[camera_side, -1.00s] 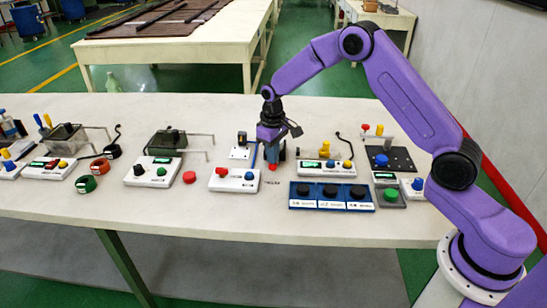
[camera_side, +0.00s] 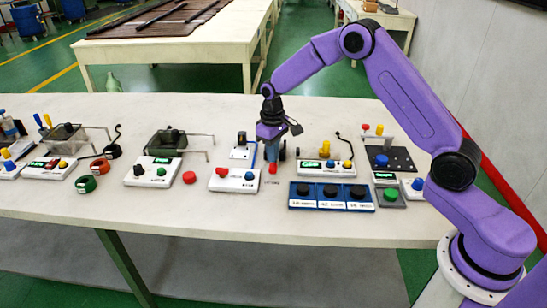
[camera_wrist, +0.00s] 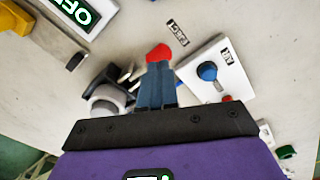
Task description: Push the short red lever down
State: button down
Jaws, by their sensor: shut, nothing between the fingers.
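A short red lever end (camera_side: 273,169) shows right below my gripper's fingertips in the side view. In the wrist view the red end (camera_wrist: 159,52) sits just past the fingertips. My gripper (camera_side: 271,160) is shut and empty, pointing down over it. In the wrist view its blue fingers (camera_wrist: 157,66) lie together and overlap the lever's near side. I cannot tell whether they touch the red end. The rest of the lever is hidden behind the fingers, and a dark and grey mechanism (camera_wrist: 108,98) shows beside them.
A white box with red and blue knobs (camera_side: 233,187) stands left of the gripper. A blue panel with black knobs (camera_side: 331,208) stands in front to the right. A white box with a green display (camera_side: 325,173) is behind that panel. Bare table lies in front.

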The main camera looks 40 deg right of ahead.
aim_at(273, 165)
notch_tip(273, 165, up, 7)
dwell(0.8)
